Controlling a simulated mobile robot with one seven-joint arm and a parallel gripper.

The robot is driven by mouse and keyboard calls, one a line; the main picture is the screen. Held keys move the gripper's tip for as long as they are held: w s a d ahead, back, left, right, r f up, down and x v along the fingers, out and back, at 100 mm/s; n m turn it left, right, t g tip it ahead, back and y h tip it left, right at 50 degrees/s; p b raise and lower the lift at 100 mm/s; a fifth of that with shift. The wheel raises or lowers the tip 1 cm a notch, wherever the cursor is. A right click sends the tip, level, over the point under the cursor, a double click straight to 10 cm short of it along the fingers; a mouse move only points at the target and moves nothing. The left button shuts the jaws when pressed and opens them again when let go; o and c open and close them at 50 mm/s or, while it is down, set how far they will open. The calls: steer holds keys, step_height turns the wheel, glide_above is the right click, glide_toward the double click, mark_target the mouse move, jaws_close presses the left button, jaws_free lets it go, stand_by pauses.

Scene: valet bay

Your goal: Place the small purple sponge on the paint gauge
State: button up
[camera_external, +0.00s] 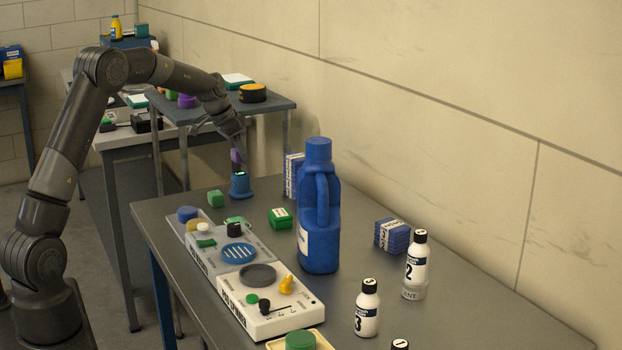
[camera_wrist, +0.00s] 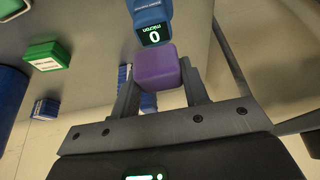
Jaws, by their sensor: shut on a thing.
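The small purple sponge (camera_external: 236,157) is held in my gripper (camera_external: 237,148), above the blue paint gauge (camera_external: 240,187) at the far end of the near table. In the wrist view the purple sponge (camera_wrist: 157,68) sits between the two fingers of my gripper (camera_wrist: 158,80), which is shut on it. The paint gauge (camera_wrist: 150,14) shows just beyond the sponge, with a lit display reading 0 micron. The gauge stands upright on the table in the external view. Whether sponge and gauge touch is hard to tell.
A tall blue jug (camera_external: 319,215) stands right of the gauge. A green box (camera_external: 281,218), a green block (camera_external: 215,198) and blue-and-white stacks (camera_external: 392,235) are nearby. White panels (camera_external: 268,318) and labelled bottles (camera_external: 367,308) fill the front. A wall borders the right.

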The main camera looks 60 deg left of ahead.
mark_target(239, 162)
steer(key=shift+f, duration=1.75)
steer(key=shift+f, duration=0.15)
steer(key=o, duration=0.9)
steer(key=shift+o, duration=0.2)
steer(key=v, duration=1.2)
steer(key=shift+r, duration=0.25)
steer(key=shift+d, duration=0.1)
